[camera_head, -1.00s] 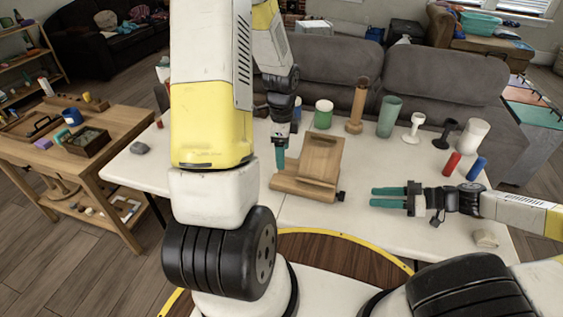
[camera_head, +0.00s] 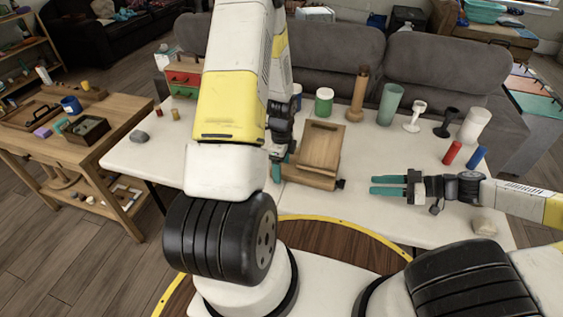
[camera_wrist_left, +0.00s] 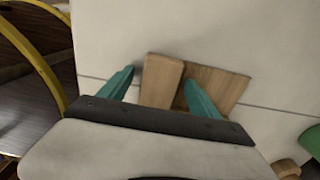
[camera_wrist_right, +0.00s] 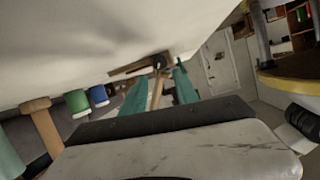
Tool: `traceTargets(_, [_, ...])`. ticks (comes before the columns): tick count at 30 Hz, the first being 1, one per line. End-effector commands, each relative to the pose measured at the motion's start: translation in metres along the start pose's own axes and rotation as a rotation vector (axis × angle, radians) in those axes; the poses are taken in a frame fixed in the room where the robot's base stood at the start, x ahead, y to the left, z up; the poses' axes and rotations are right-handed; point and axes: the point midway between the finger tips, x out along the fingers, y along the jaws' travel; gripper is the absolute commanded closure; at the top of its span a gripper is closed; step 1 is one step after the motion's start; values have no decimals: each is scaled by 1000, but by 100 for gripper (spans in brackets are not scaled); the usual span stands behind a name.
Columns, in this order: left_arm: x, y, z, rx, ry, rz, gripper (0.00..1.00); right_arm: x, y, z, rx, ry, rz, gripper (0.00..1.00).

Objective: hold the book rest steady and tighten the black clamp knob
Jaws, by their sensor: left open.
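The wooden book rest (camera_head: 320,147) stands on the white table, its panel leaning back above a front ledge. Its black clamp knob (camera_head: 341,184) sticks out at the lower right end. My left gripper (camera_head: 283,166) is at the rest's left side, partly hidden by my left arm. In the left wrist view its open fingers (camera_wrist_left: 160,76) are on either side of a wooden part of the rest (camera_wrist_left: 160,92), with gaps showing. My right gripper (camera_head: 372,185) is open and empty, pointing left at the knob from a short distance. In the right wrist view the knob (camera_wrist_right: 159,61) appears between its fingertips.
Behind the rest stand a green jar (camera_head: 324,101), a wooden pepper mill (camera_head: 357,94) and a green cup (camera_head: 390,104). A red cylinder (camera_head: 452,153) and a blue one (camera_head: 476,157) stand beyond my right arm. The table's left part is mostly clear.

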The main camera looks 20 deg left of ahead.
Motion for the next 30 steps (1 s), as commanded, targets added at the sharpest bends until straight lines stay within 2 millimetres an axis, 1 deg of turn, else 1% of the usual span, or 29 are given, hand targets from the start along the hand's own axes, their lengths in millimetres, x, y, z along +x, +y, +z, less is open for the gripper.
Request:
traceTargets(6, [0,0,0,0,0,-1,27,0,0,0,0,0,0,64])
traceTargets(7, [0,0,0,0,0,-1,29,0,0,0,0,0,0,64])
traceTargets(9, [0,0,0,0,0,0,43,0,0,0,0,0,0,64])
traceTargets(11, [0,0,0,0,0,0,55,0,0,0,0,0,0,64])
traceTargets(12, [0,0,0,0,0,0,63,0,0,0,0,0,0,64])
traceTargets(14, [0,0,0,0,0,0,74,0,0,0,0,0,0,64])
traceTargets(15, [0,0,0,0,0,0,82,0,0,0,0,0,0,64])
traceTargets(18, [0,0,0,0,0,0,100,0,0,0,0,0,0,64])
traceTargets(19, [0,0,0,0,0,0,100,0,0,0,0,0,0,62])
traceTargets(21, [0,0,0,0,0,0,100,0,0,0,0,0,0,49])
traceTargets(26, [0,0,0,0,0,0,100,3,-1,-1,4,-5,-12,49])
traceTargets(28, [0,0,0,0,0,0,100,9,-5,-2,15,-19,-41,49])
traceTargets(30, [0,0,0,0,0,0,100,19,-10,-5,36,-45,-89,49])
